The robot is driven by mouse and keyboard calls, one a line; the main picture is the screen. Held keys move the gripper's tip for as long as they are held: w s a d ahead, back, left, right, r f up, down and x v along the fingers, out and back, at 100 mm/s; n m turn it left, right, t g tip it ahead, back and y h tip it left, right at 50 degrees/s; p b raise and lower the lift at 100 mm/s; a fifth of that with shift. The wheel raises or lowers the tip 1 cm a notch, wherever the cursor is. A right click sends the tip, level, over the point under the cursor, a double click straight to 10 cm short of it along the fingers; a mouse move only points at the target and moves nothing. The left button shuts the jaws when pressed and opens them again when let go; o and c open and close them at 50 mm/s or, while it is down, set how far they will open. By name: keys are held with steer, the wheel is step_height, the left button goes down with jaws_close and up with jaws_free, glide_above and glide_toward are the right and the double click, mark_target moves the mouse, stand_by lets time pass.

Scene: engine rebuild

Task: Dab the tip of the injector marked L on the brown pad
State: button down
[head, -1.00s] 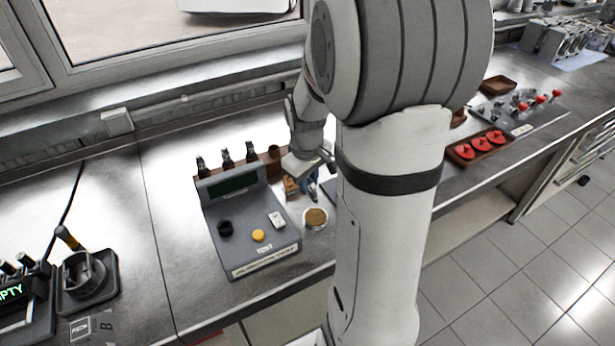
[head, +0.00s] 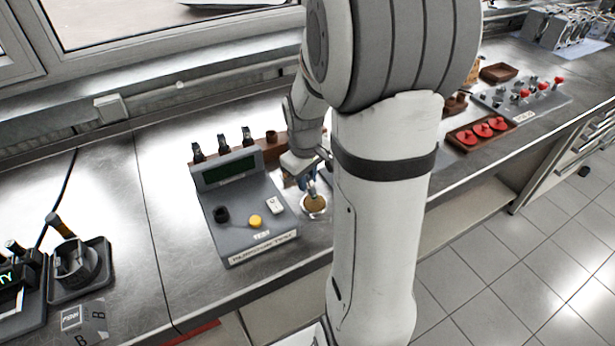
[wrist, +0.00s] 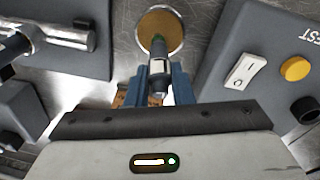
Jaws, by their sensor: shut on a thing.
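My gripper (head: 311,184) is shut on an injector (wrist: 158,68), which also shows small in the head view. Its blue fingers flank the injector's body in the wrist view. The injector has a pale band and a dark, greenish tip. I cannot read any letter on it. The round brown pad (wrist: 160,28), in a pale-rimmed dish, also shows in the head view (head: 314,204). The tip overlaps the pad's lower middle in the wrist view. I cannot tell whether it touches the pad or hovers just above it.
A grey test unit (head: 244,212) with a yellow button (head: 255,221) stands left of the pad. Several dark-topped injectors (head: 222,144) stand in a brown rack behind it. A tray with red parts (head: 482,131) lies at the right. Bare bench shows left of the test unit.

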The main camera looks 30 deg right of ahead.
steer(key=shift+f+b, duration=0.5)
steer(key=shift+f, duration=0.15)
stand_by(1.4)
steer(key=shift+r, duration=0.15)
steer(key=shift+r+p, duration=2.6)
steer(key=shift+r, duration=0.85)
